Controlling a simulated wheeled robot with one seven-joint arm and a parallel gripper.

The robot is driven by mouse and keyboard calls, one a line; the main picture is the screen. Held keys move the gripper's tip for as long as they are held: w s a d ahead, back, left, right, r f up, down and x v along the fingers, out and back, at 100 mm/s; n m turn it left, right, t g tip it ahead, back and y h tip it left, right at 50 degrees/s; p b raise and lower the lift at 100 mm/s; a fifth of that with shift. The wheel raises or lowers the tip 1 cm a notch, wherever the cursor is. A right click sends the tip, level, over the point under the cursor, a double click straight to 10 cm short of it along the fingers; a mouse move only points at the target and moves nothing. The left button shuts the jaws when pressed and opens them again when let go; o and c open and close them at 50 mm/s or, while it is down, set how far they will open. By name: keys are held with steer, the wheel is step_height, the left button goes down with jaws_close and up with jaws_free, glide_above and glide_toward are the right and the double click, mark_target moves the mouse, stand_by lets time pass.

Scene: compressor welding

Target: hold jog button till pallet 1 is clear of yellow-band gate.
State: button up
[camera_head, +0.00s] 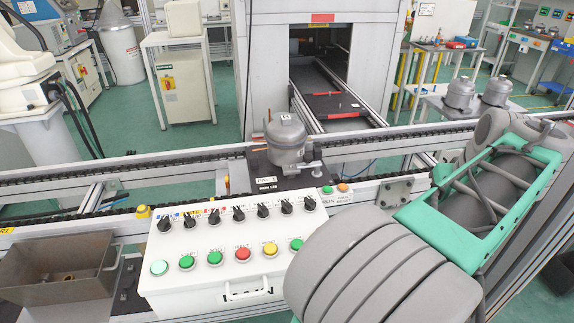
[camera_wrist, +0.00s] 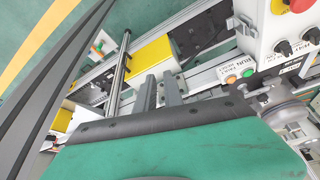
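A grey compressor (camera_head: 286,140) stands upright on a dark pallet (camera_head: 262,180) on the near conveyor, behind the white control box (camera_head: 215,290). The pallet's small label is too small to read surely. I cannot read which button is jog. A yellow block (camera_wrist: 150,62) lies across the conveyor in the wrist view; I cannot tell if it is the gate. My gripper (camera_wrist: 162,90) shows two grey fingers near it, opening unclear.
The control box has several black knobs above a row of coloured buttons. A brown metal bin (camera_head: 55,265) stands at the left. A grey cabinet (camera_head: 270,75) with an open bay stands behind the conveyor. Two more compressors (camera_head: 459,92) stand on a table at the right.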

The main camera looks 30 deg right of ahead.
jaws_close()
stand_by(1.1)
